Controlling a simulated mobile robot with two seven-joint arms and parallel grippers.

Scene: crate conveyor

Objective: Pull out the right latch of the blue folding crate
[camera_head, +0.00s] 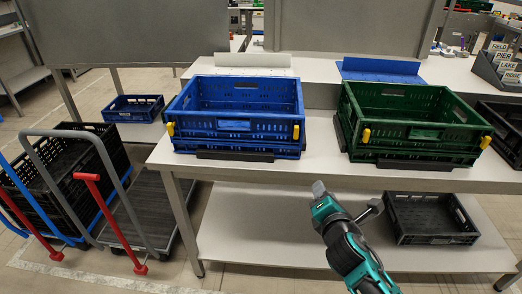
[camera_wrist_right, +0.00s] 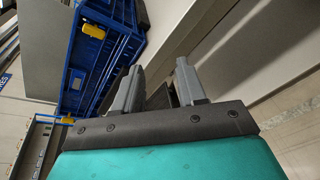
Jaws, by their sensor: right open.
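The blue folding crate (camera_head: 236,142) stands open and upright on the table. Its right yellow latch (camera_head: 296,132) is on the front face near the right corner, and its left yellow latch (camera_head: 170,128) is near the left corner. In the right wrist view the blue crate (camera_wrist_right: 76,72) is at the left, with the right latch (camera_wrist_right: 93,31) near the top and the left one (camera_wrist_right: 67,121) lower. My right gripper (camera_head: 347,198) is open and empty, in front of the table edge, below and right of the crate, touching nothing. It also shows in the right wrist view (camera_wrist_right: 158,88). My left gripper is out of view.
A green crate (camera_head: 408,150) with yellow latches stands to the right on the same table (camera_head: 322,160). A black crate (camera_head: 432,238) sits on the lower shelf. A cart (camera_head: 150,205) with red and grey handles stands at the left. The space between the blue and green crates is clear.

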